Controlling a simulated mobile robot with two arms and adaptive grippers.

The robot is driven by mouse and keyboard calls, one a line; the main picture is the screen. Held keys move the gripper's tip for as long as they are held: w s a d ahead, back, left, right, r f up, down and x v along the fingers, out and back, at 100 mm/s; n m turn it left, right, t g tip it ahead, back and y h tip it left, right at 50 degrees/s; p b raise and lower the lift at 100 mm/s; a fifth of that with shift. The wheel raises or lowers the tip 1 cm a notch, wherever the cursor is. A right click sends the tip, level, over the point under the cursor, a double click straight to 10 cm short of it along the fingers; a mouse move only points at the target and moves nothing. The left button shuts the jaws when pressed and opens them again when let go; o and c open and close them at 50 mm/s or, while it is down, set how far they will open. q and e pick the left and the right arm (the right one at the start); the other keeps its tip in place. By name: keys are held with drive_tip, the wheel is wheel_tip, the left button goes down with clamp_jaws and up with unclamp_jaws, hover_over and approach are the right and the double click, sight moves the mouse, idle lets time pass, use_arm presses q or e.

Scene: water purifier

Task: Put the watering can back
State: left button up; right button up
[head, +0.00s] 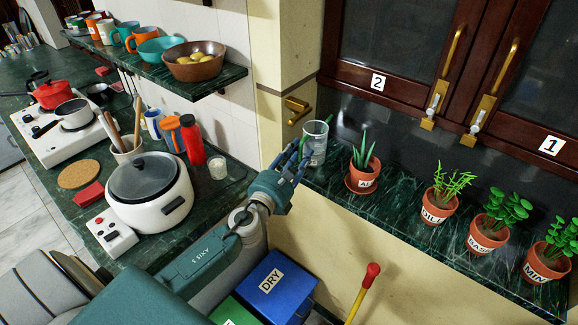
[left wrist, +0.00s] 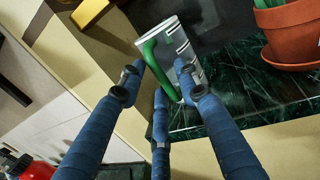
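The watering can is a clear-grey cylinder with dark marks and a green handle (head: 317,143); it appears to stand at the left end of the dark green marble counter. It also shows in the left wrist view (left wrist: 190,52), with its green handle facing my fingers. My left gripper (head: 293,162) is at the can's near left side. In the left wrist view its blue fingers (left wrist: 160,82) are spread apart around the handle, with gaps between fingers and handle. Whether any fingertip touches the can, I cannot tell. My right gripper is not in view.
Potted herbs stand right of the can, the nearest being the aloe (head: 363,177). A brass tap-like fitting (head: 297,108) is on the wall behind. Dark cabinets (head: 400,50) rise above the counter. A blue DRY bin (head: 277,287) and a red-knobbed yellow stick (head: 364,290) are below.

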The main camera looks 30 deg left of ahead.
use_arm(q)
drive_tip(key=s+b, duration=0.2)
drive_tip(key=s, duration=0.9)
drive_tip(key=shift+s+d+f, duration=0.15)
drive_tip(key=shift+d, duration=0.25)
drive_tip(key=shift+f, duration=0.1)
